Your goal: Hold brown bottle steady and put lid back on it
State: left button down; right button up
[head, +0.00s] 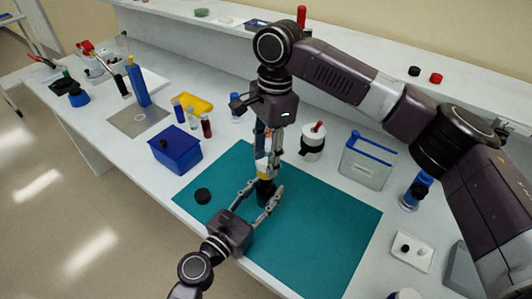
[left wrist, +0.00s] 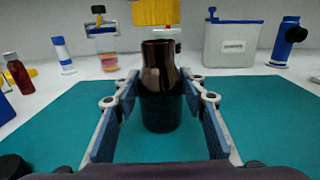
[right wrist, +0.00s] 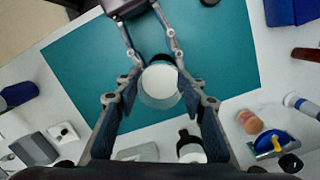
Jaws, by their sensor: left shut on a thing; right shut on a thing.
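The brown bottle (left wrist: 161,90) stands upright on the teal mat, its open neck facing up in the left wrist view. My left gripper (head: 266,200) is shut around its body from the front; the fingers flank it in the left wrist view (left wrist: 160,112). A yellow lid (head: 263,170) is above the bottle. In the left wrist view, the lid (left wrist: 155,12) hangs over the neck with a small gap. My right gripper (head: 267,155) points down and is shut on the lid. In the right wrist view the lid's pale round top (right wrist: 159,80) sits between the fingers and hides most of the bottle.
The teal mat (head: 330,230) is mostly clear, with a black cap (head: 203,195) at its left. A blue box (head: 175,150), small vials (head: 206,126), a white bottle (head: 312,142) and a clear container (head: 367,162) stand around it. A shelf runs behind.

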aim_at(266, 190)
dwell(0.5)
jog(key=shift+f, duration=0.9)
jog(key=shift+f, duration=0.55)
jog(key=m, duration=0.7)
jog(key=shift+a+m+t+y, duration=0.2)
jog(key=shift+m+t+y, duration=0.1)
jog(key=shift+t, duration=0.1)
jog(key=m, duration=0.2)
jog(key=shift+d+m, duration=0.1)
jog(key=shift+m, duration=0.2)
